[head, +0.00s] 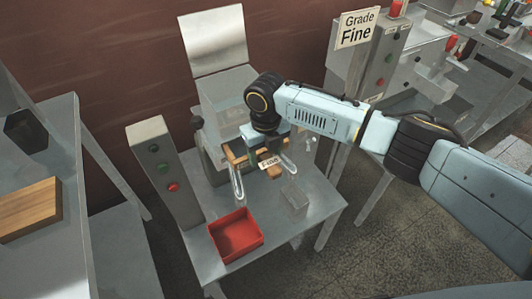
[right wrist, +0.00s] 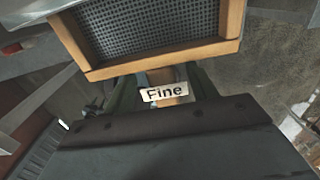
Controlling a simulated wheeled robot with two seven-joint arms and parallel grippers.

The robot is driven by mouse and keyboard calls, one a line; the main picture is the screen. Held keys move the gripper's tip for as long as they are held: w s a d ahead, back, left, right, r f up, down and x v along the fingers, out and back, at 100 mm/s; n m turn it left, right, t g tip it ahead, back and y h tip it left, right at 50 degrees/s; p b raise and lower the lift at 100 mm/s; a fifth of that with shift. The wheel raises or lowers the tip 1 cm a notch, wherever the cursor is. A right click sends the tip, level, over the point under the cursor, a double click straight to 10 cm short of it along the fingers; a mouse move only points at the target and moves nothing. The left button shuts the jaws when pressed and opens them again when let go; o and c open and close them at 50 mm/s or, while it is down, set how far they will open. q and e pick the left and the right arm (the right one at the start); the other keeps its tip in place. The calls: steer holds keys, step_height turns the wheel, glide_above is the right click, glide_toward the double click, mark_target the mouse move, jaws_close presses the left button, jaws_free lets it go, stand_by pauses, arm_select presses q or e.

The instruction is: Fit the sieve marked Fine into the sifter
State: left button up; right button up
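The sieve marked Fine has a wooden frame (right wrist: 160,66), a grey mesh (right wrist: 150,28) and a small label (right wrist: 165,92) on its handle. In the head view its label (head: 268,163) shows at the front of the sifter (head: 226,92), a grey machine with a raised lid. My right gripper (head: 272,150) is shut on the sieve's handle; in the right wrist view its fingers (right wrist: 168,88) sit on both sides of it. The arm hides part of the sieve and the sifter's front, so I cannot tell how far the sieve is in. My left gripper is not in view.
A red tray (head: 236,252) and a clear container (head: 294,197) stand on the metal table (head: 195,236) below the sifter. A control post (head: 150,150) with buttons stands at left. A "Grade Fine" sign (head: 356,28) hangs at the back right.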

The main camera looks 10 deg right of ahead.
step_height(320, 180, up, 13)
steer(key=shift+r+p, duration=0.2)
steer(key=shift+p, duration=0.25)
stand_by(0.4)
